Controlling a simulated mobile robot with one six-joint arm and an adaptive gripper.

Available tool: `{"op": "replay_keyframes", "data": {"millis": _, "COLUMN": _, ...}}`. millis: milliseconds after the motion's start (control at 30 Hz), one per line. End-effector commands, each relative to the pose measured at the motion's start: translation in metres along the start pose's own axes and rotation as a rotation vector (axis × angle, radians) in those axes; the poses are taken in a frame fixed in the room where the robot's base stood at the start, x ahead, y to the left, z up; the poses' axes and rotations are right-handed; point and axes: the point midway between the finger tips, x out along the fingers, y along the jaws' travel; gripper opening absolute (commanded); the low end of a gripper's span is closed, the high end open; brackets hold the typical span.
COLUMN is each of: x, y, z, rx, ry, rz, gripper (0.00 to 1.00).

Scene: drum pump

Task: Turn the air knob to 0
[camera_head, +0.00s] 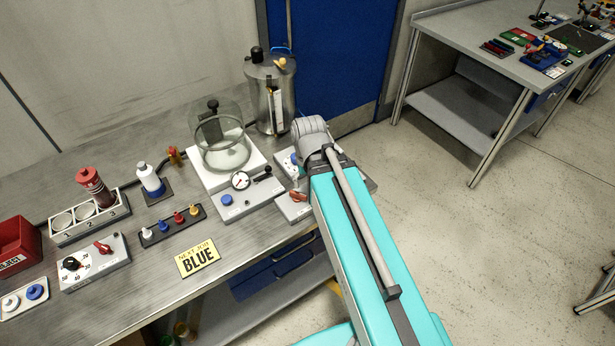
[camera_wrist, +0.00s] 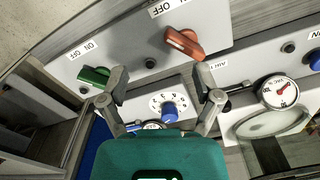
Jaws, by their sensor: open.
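A blue knob (camera_wrist: 170,112) sits on a white panel with a marked dial around it in the wrist view. I take it for the air knob, but its label and exact setting are too small to read. My gripper (camera_wrist: 162,84) is open and empty. Its two fingers spread left and right of the blue knob's line, apart from it as far as I can tell. In the head view, a blue knob (camera_head: 293,158) shows on a pale panel just left of my wrist. My gripper's fingers are hidden there behind my arm.
A green switch (camera_wrist: 95,75) and an orange-red switch (camera_wrist: 184,43) sit close by. A round gauge (camera_wrist: 278,92) is at the right. In the head view, a glass chamber (camera_head: 222,140) and steel tank (camera_head: 271,95) stand close to my wrist. A yellow BLUE card (camera_head: 198,258) lies at the front.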

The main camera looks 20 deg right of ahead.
Motion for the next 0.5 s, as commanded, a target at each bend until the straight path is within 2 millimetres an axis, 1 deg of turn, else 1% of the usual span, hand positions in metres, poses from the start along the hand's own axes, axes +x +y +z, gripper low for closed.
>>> {"op": "replay_keyframes", "data": {"millis": 233, "x": 0.0038, "y": 0.0012, "z": 0.0064, "rx": -0.073, "ry": 0.001, "rz": 0.001, "gripper": 0.82}}
{"op": "replay_keyframes", "data": {"millis": 500, "x": 0.0031, "y": 0.0011, "z": 0.0056, "rx": -0.069, "ry": 0.001, "rz": 0.000, "gripper": 0.82}}
